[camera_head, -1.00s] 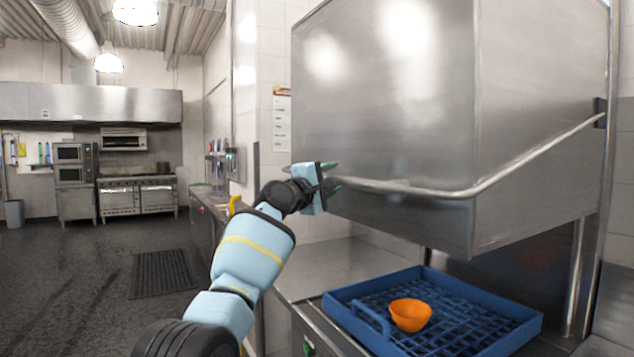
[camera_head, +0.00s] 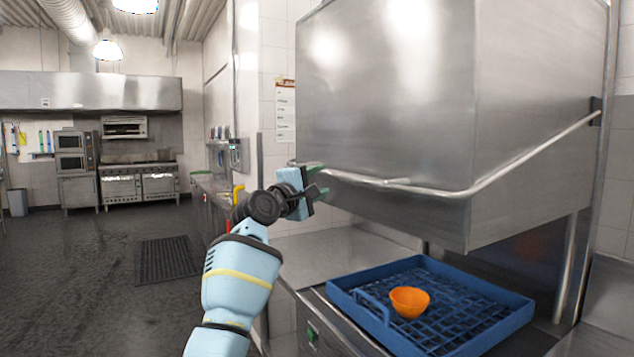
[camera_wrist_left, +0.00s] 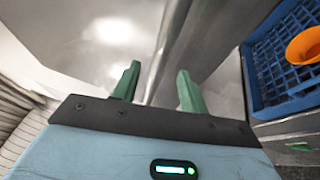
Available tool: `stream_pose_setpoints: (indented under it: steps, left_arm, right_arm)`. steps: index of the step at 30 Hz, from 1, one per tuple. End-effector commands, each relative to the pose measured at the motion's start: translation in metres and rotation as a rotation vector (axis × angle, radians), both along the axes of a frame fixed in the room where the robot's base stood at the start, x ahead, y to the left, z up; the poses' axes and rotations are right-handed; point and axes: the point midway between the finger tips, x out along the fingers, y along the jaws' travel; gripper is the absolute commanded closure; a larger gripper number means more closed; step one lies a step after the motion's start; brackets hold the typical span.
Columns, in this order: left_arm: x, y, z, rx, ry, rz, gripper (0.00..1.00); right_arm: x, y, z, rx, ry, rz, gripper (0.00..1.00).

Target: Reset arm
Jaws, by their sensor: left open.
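My left gripper (camera_head: 320,180) is open, its two green fingers pointing right at the left end of the steel handle bar (camera_head: 440,189) on the dishwasher hood (camera_head: 400,110). In the left wrist view the open fingers (camera_wrist_left: 158,76) show nothing held, and the handle bar (camera_wrist_left: 165,50) runs behind the gap between them. I cannot tell whether a finger touches the bar. The hood is raised above the rack. My right gripper is in neither view.
A blue dish rack (camera_head: 480,345) with an orange bowl (camera_head: 410,302) stands below the hood on the steel counter (camera_head: 325,248). The tiled wall with a paper sheet (camera_head: 285,110) is behind the gripper. Open floor (camera_head: 80,270) lies to the left.

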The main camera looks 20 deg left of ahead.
Motion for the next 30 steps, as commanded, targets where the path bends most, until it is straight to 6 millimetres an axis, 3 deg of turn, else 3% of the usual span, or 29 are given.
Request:
stream_pose_setpoints:
  steps: [11, 14, 16, 20, 23, 30]
  left_arm:
    - [0.001, 0.000, -0.001, 0.000, 0.001, 0.001, 0.57]
    - [0.002, 0.000, -0.012, 0.014, 0.011, 0.007, 0.57]
    - [0.003, 0.000, -0.033, 0.043, 0.026, 0.020, 0.57]
    - [0.004, -0.001, -0.101, 0.148, 0.075, 0.056, 0.57]
    - [-0.003, -0.002, -0.166, 0.260, 0.118, 0.086, 0.57]
    - [-0.044, -0.009, -0.316, 0.545, 0.216, 0.114, 0.57]
  right_arm:
    - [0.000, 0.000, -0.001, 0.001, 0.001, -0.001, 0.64]
    - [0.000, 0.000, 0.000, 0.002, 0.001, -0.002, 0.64]
    - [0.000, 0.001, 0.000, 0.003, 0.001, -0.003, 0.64]
    - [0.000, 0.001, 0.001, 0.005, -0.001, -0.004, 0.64]
    - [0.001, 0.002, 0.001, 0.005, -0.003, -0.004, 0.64]
    - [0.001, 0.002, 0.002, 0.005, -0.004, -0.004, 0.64]
